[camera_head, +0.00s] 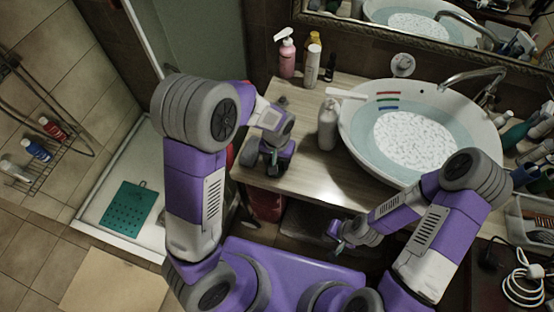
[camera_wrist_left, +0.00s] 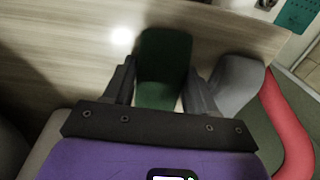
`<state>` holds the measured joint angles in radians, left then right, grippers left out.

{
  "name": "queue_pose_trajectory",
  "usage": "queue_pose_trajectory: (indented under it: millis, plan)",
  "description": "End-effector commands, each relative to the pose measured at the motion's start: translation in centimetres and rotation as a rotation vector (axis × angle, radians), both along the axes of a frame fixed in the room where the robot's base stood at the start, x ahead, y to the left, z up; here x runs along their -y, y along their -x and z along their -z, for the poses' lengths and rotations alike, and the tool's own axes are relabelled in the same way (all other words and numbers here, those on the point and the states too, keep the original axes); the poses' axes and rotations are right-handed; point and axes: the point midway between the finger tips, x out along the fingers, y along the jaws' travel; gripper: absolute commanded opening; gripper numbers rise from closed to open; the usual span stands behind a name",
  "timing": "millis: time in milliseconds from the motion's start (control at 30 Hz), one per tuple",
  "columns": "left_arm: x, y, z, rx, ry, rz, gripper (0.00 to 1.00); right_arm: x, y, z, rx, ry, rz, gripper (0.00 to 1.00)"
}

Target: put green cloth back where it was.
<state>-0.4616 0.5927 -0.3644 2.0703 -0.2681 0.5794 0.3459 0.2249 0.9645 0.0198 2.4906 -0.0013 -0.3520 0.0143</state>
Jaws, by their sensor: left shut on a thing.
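The green cloth (camera_wrist_left: 163,65) is dark green and lies between the two fingers of my left gripper (camera_wrist_left: 155,95) in the left wrist view, over the wooden counter. My left gripper is shut on it. In the head view my left gripper (camera_head: 274,168) is at the counter's left front edge, and the arm largely hides the cloth. A grey cloth (camera_wrist_left: 237,85) is just right of the green one in the wrist view. My right gripper (camera_head: 337,246) is low in front of the counter, away from the cloth; its jaw opening is too small to judge.
The wooden counter (camera_head: 300,187) carries a white basin (camera_head: 352,135) filled with water and foam. A pale bottle (camera_head: 327,125) stands left of the basin. A pink pump bottle (camera_head: 286,55) and other bottles stand behind. A red object (camera_wrist_left: 287,120) is beside the grey cloth.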

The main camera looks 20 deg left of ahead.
Motion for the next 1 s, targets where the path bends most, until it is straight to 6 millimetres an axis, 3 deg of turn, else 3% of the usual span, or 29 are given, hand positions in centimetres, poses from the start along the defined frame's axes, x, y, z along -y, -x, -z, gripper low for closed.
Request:
queue_pose_trajectory:
  millis: [133,167,300,667,767,1000]
  plan:
    - [0.0,0.0,0.4,0.000,0.000,0.000,0.32,0.0,0.0,0.4,0.000,0.000,0.000,0.00]
    - [0.0,0.0,0.4,0.000,0.000,0.000,0.59,0.0,0.0,0.3,0.000,0.000,0.000,0.00]
    - [0.0,0.0,0.3,0.000,0.000,0.000,0.81,0.0,0.0,0.2,0.000,0.000,0.000,0.00]
    - [0.0,0.0,-0.1,0.001,0.000,0.000,0.82,0.0,0.0,-0.1,0.000,0.000,0.000,0.00]
    - [0.1,-0.1,-1.3,0.005,0.002,0.000,0.82,0.0,0.0,-0.4,0.000,0.000,0.000,0.00]
    - [0.1,-0.1,-6.6,0.007,0.002,0.001,0.82,0.0,0.0,-1.6,0.000,0.000,0.000,0.00]
